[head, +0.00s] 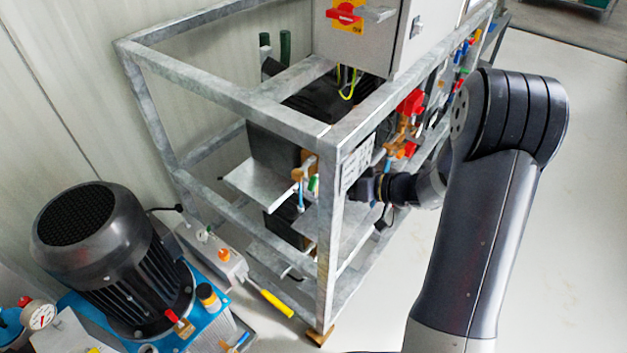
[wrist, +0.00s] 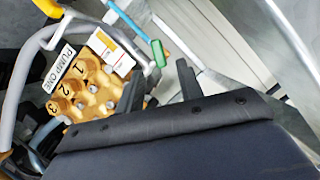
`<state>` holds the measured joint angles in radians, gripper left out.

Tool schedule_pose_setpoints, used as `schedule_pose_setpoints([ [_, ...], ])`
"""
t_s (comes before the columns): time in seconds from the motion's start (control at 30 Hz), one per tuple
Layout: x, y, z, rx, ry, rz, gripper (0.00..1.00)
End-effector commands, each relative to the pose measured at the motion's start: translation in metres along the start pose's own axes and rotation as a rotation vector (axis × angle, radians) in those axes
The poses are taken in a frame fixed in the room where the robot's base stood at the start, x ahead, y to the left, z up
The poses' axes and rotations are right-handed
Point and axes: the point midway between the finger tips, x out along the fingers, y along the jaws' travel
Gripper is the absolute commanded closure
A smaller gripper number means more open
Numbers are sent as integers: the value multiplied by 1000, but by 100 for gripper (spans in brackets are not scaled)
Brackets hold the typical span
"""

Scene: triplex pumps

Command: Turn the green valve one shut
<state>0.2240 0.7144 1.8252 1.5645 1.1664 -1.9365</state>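The green valve handle (wrist: 158,53) shows in the wrist view, just beyond the gap between my fingertips. A pale blue rod or lever runs up and left from near it. My gripper (wrist: 160,78) has its two dark fingers apart, with nothing seen between them. The green handle appears apart from both fingers. In the head view a small green piece (head: 313,184) shows beside a brass fitting on the frame's near end. My gripper's dark end (head: 368,187) is at the frame's right side there, its fingers hidden behind a post.
A brass pump block (wrist: 88,92) labelled "PUMP ONE" lies left of my fingers, with a grey hose (wrist: 28,62) curving past. The galvanized frame (head: 326,215) stands close around my wrist. A red valve (head: 411,102) is above. A motor (head: 105,255) stands left; floor at right is clear.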

Motion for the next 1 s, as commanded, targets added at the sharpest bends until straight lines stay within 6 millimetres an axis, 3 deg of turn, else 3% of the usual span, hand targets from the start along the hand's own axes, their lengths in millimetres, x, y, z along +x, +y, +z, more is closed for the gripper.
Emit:
schedule_pose_setpoints([
  [0.2, 41, -1, 1, 0, -4, -2, 65],
  [0.4, 60, 0, 1, 1, -3, 0, 65],
  [0.73, 64, 0, 1, 1, -2, 1, 65],
  [1.0, 64, 0, 1, 1, -3, 1, 86],
])
